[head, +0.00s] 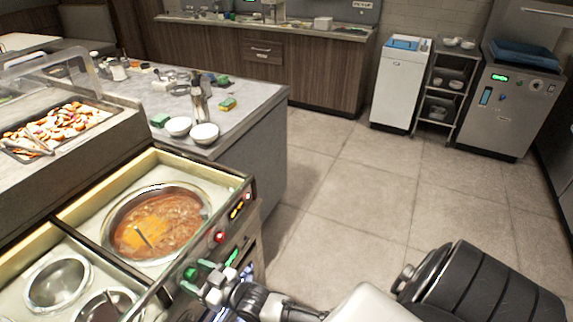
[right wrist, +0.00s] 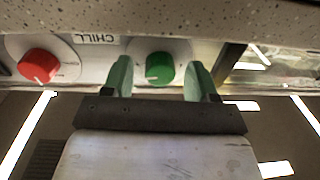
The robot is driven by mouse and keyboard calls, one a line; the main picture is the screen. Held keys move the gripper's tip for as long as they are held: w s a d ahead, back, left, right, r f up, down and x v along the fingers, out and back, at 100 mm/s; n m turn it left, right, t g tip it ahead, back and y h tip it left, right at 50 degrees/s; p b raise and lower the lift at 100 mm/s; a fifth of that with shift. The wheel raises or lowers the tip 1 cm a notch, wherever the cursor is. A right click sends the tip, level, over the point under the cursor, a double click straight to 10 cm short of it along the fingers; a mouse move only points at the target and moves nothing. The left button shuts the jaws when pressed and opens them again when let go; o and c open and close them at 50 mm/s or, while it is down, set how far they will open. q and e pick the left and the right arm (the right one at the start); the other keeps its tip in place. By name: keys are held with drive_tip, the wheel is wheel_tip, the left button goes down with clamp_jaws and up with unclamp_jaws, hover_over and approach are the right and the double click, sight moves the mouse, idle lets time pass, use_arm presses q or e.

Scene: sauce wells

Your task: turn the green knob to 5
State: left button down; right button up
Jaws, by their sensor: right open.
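The green knob (head: 190,272) is on the front panel of the sauce-well counter, below the red knob (head: 219,237) in the head view. In the right wrist view the green knob (right wrist: 159,69) sits on a pale round dial between the two green fingers of my right gripper (right wrist: 160,78). The fingers are open, with a visible gap on each side of the knob. In the head view my right gripper (head: 197,277) is at the panel by the knob. The dial numbers and the knob's setting are too small to read. My left gripper is out of view.
The red knob (right wrist: 38,66) and a "CHILL" label (right wrist: 95,39) are left of the green knob in the wrist view. A speckled counter edge (right wrist: 170,18) overhangs the panel. A round well of orange-red sauce (head: 165,215) is behind it. The floor to the right is clear.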

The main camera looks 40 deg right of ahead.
drive_tip(key=n, duration=0.7)
drive_tip(key=shift+r+p, duration=0.1)
drive_tip(key=shift+p, duration=0.3)
drive_tip(key=b+v, duration=0.1)
drive_tip(key=v, duration=1)
drive_tip(key=s+d+f+m+g+h+b, duration=0.1)
drive_tip(key=s+f, duration=0.3)
drive_tip(key=f, duration=0.5)
drive_tip(key=s+d+f+m+g+h, duration=0.2)
drive_tip(key=s+f+g, duration=0.1)
drive_tip(key=f, duration=0.6)
drive_tip(key=s+d+f+m+g+h+b, duration=0.1)
drive_tip(key=s+f+g, duration=0.3)
drive_tip(key=f, duration=0.6)
drive_tip(key=shift+s+d+m+h+b, duration=0.35)
drive_tip(key=shift+d+m+h, duration=0.35)
drive_tip(key=shift+m+h, duration=0.1)
drive_tip(key=shift+f, duration=0.15)
drive_tip(key=s+f+m+g, duration=0.1)
drive_tip(key=s+f+g, duration=0.1)
drive_tip(key=s, duration=0.5)
drive_tip(key=s+f+m+g+h, duration=0.1)
drive_tip(key=s+f+g, duration=0.2)
drive_tip(key=s+f, duration=0.2)
drive_tip(key=s+a+f+m+g, duration=0.1)
drive_tip(key=s+f+g, duration=0.2)
drive_tip(key=s, duration=0.7)
drive_tip(key=shift+f+h, duration=0.3)
drive_tip(key=shift+f, duration=0.4)
